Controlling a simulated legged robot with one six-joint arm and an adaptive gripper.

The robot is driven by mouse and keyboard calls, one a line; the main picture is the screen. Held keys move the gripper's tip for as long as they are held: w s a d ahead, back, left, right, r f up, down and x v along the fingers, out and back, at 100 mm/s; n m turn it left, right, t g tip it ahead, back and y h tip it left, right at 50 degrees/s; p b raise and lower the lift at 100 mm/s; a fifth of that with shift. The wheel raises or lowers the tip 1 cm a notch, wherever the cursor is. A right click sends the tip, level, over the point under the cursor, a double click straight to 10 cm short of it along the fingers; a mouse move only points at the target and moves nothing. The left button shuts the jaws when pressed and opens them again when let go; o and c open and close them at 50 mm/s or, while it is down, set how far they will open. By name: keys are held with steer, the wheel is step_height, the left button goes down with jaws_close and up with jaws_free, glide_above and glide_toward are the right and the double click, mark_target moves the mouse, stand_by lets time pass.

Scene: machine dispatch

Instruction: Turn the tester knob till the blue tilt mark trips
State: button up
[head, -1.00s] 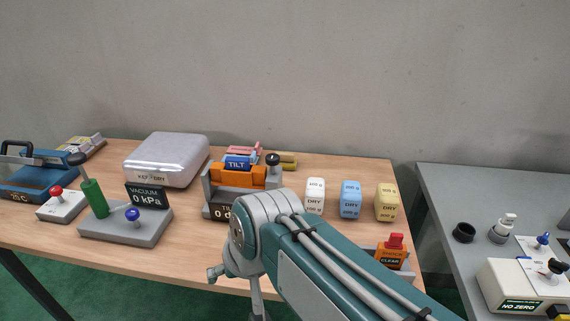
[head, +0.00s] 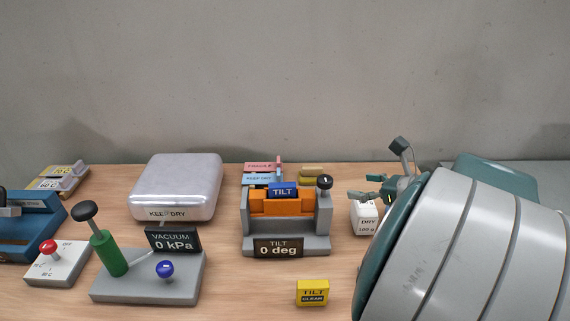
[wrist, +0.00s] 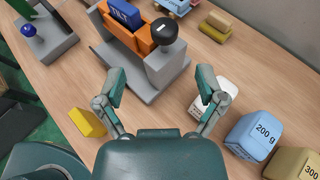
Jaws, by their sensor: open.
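The tilt tester (head: 315,242) stands on the wooden table with an orange cradle (head: 280,207). The blue tilt mark (head: 283,190) sits upright in the cradle and also shows in the wrist view (wrist: 125,14). The tester's black knob (head: 324,182) is on its right post; in the wrist view the knob (wrist: 164,31) has a white line. The tester's display (head: 278,248) reads 0 deg. My gripper (head: 378,174) is open and empty, right of the knob in the head view. In the wrist view the knob lies ahead of the spread fingers (wrist: 162,82), not touching them.
A yellow TILT CLEAR block (head: 312,292) lies in front of the tester. The vacuum stand (head: 150,285) is to the left. Pink and blue labelled pieces lie behind.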

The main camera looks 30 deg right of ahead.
mark_target(328, 180)
steer(key=x, duration=0.9)
steer(key=shift+w+f, duration=0.1)
steer(key=shift+w, duration=0.25)
steer(key=shift+w+f, duration=0.15)
steer(key=shift+w, duration=0.2)
steer(key=shift+w+d+f, duration=0.15)
steer(key=shift+d, duration=0.2)
steer(key=shift+a, duration=0.25)
steer(key=c, duration=1.2)
